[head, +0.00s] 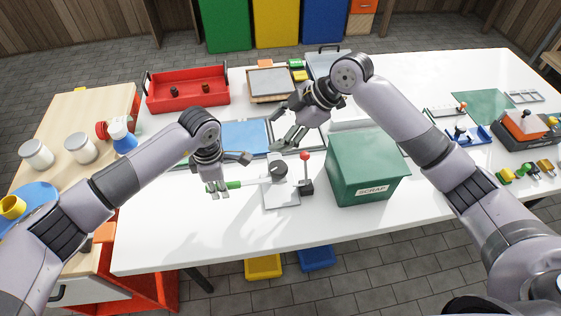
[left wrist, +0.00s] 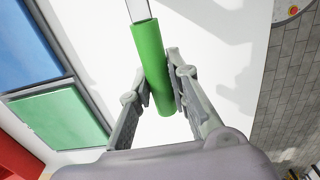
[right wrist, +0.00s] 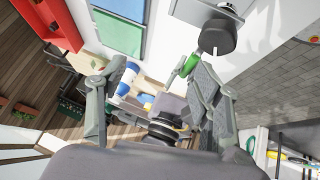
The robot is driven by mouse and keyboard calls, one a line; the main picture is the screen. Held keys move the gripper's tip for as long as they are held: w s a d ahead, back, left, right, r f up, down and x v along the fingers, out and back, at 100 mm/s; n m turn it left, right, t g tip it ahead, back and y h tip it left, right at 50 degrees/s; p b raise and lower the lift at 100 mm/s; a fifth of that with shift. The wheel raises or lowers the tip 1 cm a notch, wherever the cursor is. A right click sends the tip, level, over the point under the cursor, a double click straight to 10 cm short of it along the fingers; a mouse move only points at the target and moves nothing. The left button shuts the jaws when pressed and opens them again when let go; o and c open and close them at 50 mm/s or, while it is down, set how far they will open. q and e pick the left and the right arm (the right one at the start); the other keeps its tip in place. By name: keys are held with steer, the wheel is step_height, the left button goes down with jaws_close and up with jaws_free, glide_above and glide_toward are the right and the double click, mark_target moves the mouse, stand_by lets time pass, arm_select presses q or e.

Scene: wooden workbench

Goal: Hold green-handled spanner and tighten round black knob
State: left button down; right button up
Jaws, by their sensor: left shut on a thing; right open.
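The green-handled spanner (head: 236,185) lies level in my left gripper (head: 217,188), with its shaft reaching right toward a grey fixture. In the left wrist view its green handle (left wrist: 151,70) sits between the two fingers. The round black knob (head: 280,169) is on the fixture (head: 281,196), at the spanner's far end; whether they touch cannot be told. My right gripper (head: 289,137) is open and empty, above and behind the knob. In the right wrist view the knob (right wrist: 217,37) is beyond the fingers of my right gripper (right wrist: 158,105), with the green handle beside it.
A red-topped lever (head: 305,170) stands just right of the knob. The green SCRAP bin (head: 366,170) is further right. Behind are a blue panel (head: 245,138), a red tray (head: 187,93) and a framed board (head: 270,83). The table front (head: 200,235) is clear.

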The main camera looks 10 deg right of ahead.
mark_target(278, 166)
steer(key=s+d+r+g+h, duration=0.2)
steer(key=s+d+r+g, duration=0.1)
steer(key=s+d+r, duration=0.1)
steer(key=x, duration=1.2)
steer(key=shift+d+f, duration=0.25)
steer(key=shift+h, duration=0.3)
steer(key=shift+c, duration=0.6)
steer(key=c, duration=1)
steer(key=shift+c, duration=0.2)
